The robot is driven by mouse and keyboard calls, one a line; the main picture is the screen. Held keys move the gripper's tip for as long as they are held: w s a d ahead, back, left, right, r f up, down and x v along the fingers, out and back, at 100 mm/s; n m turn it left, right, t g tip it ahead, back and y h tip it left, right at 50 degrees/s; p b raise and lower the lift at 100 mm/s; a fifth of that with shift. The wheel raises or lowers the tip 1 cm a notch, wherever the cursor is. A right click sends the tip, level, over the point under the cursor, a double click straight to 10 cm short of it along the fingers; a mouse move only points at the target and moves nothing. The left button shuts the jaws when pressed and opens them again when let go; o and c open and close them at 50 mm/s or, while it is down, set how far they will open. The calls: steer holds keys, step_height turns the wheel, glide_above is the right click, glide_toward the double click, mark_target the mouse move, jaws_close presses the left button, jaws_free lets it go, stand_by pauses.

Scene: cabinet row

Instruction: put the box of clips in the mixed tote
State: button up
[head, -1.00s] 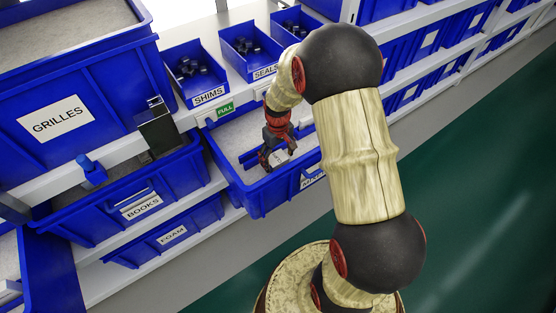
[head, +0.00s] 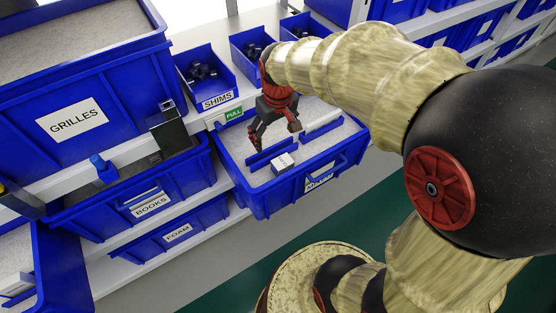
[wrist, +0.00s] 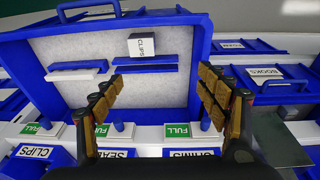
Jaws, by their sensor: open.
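The box of clips (head: 285,163) is a small white and dark box inside the pulled-out blue tote (head: 262,200), near its front wall. In the wrist view the box (wrist: 142,46) shows a CLIPS label and sits beside a blue strip. The tote (wrist: 205,40) also shows there; its front label is too slanted to read. My gripper (head: 274,133) is above the tote, apart from the box. In the wrist view my gripper (wrist: 161,78) has its fingers wide apart with nothing between them.
A long white item with blue (head: 322,123) lies in the tote's back right. The SHIMS bin (head: 208,80) stands on the shelf behind, by a green FULL tag (head: 233,113). The GRILLES tote (head: 110,95) and BOOKS tote (head: 185,188) are to the left. The aisle floor is clear.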

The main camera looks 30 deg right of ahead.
steer(key=s+a+r+t, duration=0.1)
steer(key=s+a+r, duration=0.3)
steer(key=s, duration=0.3)
steer(key=s+a+r+t, duration=0.2)
steer(key=s+a+r, duration=0.2)
steer(key=s+r, duration=0.2)
steer(key=shift+s+r, duration=0.2)
steer(key=shift+s, duration=0.95)
steer(key=shift+c, duration=1.1)
